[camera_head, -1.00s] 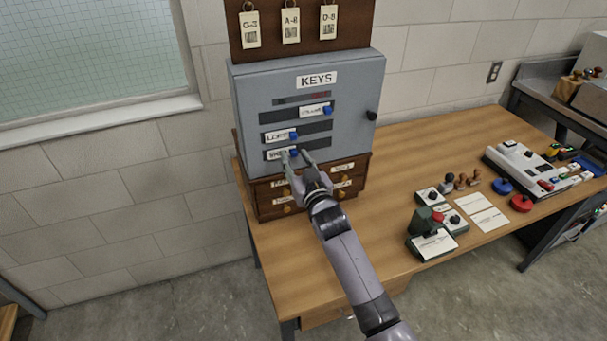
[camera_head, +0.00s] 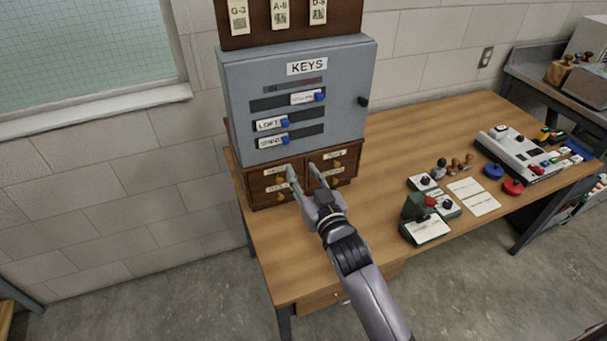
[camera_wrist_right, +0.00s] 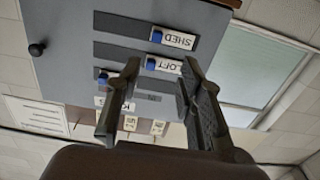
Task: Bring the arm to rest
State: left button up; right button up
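My right gripper (camera_head: 303,176) is open and empty. In the head view it is in front of the small wooden drawer unit (camera_head: 262,188), below the grey key cabinet (camera_head: 238,88). In the right wrist view its two fingers (camera_wrist_right: 158,92) stand apart with nothing between them, and the cabinet (camera_wrist_right: 68,75) shows beyond them. The cabinet has blue sliders in slots, with the labels LOFT (camera_head: 268,125) and SHED (camera_head: 270,142) below a third label. My left gripper is in neither view now.
A wooden desk (camera_head: 400,140) carries the drawer unit.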

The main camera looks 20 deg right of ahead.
jog(key=s+d+f+g+h, duration=0.1)
jog(key=s+d+f+g, duration=0.2)
jog(key=s+f+g, duration=0.8)
jog(key=s+f+n+g, duration=0.1)
jog(key=s+f+g, duration=0.1)
jog(key=s, duration=0.8)
jog(key=s+f+g, duration=0.1)
jog(key=s+f, duration=0.2)
jog(key=s, duration=0.8)
notch_tip(320, 180, down, 28)
jog(key=s+r+g, duration=0.1)
jog(key=s+g, duration=0.1)
jog(key=s+d+f, duration=0.2)
jog(key=s+f, duration=0.6)
jog(key=s+d+f+g+b, duration=0.1)
jog(key=s+f, duration=0.7)
jog(key=s, duration=0.1)
jog(key=shift+d+f+h, duration=0.25)
jog(key=shift+d+h, duration=0.05)
jog(key=shift+d, duration=0.05)
